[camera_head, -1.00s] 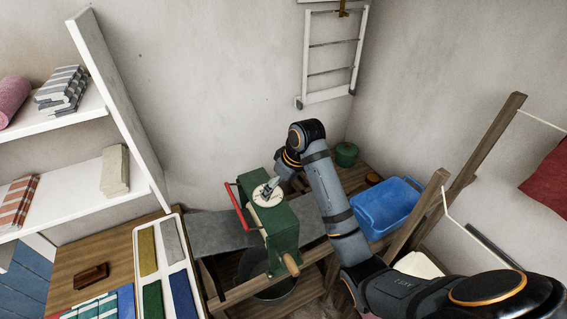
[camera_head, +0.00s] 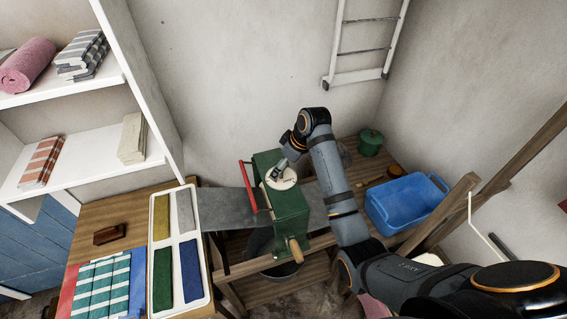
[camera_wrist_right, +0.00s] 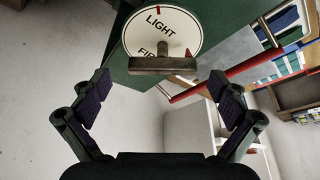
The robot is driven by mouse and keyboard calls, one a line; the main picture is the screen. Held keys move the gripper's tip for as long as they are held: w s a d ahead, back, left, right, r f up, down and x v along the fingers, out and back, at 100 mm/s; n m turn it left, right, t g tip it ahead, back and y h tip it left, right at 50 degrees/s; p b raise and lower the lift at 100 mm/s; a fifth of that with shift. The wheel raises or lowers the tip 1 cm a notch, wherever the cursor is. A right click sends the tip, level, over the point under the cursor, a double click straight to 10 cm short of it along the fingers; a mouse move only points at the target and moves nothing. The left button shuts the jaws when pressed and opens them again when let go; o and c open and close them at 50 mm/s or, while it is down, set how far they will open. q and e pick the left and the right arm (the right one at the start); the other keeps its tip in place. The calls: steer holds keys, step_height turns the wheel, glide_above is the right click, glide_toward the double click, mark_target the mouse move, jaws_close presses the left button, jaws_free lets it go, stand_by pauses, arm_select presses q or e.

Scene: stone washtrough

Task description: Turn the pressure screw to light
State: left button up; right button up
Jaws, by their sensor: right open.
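The pressure screw (camera_wrist_right: 163,65) is a dark T-shaped bar above a round white dial (camera_wrist_right: 188,38), on top of a green mangle (camera_head: 291,212). In the right wrist view the dial reads LIGHT towards the top and FIRM lower, the latter partly hidden by the bar. A small red mark (camera_wrist_right: 158,10) sits at the dial's edge beyond LIGHT. The bar lies roughly level across the picture. My right gripper (camera_wrist_right: 160,88) is open and empty, its fingers spread either side, with the bar just beyond the fingertips. In the head view this gripper (camera_head: 278,172) is over the dial. My left gripper is out of view.
A red bar (camera_head: 248,187) runs along the mangle's left side, and a wooden handle (camera_head: 296,250) sticks out in front. A white tray of coloured cloths (camera_head: 154,262) stands left, a blue basin (camera_head: 407,202) and green pot (camera_head: 370,142) right. Wooden posts (camera_head: 440,215) stand far right.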

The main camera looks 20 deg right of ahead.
steer(key=shift+a+f, duration=0.25)
steer(key=shift+a, duration=0.05)
steer(key=shift+d+f, duration=0.1)
steer(key=shift+d, duration=0.05)
steer(key=c, duration=1.1)
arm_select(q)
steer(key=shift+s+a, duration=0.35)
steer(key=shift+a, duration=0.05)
arm_select(e)
steer(key=shift+c, duration=0.2)
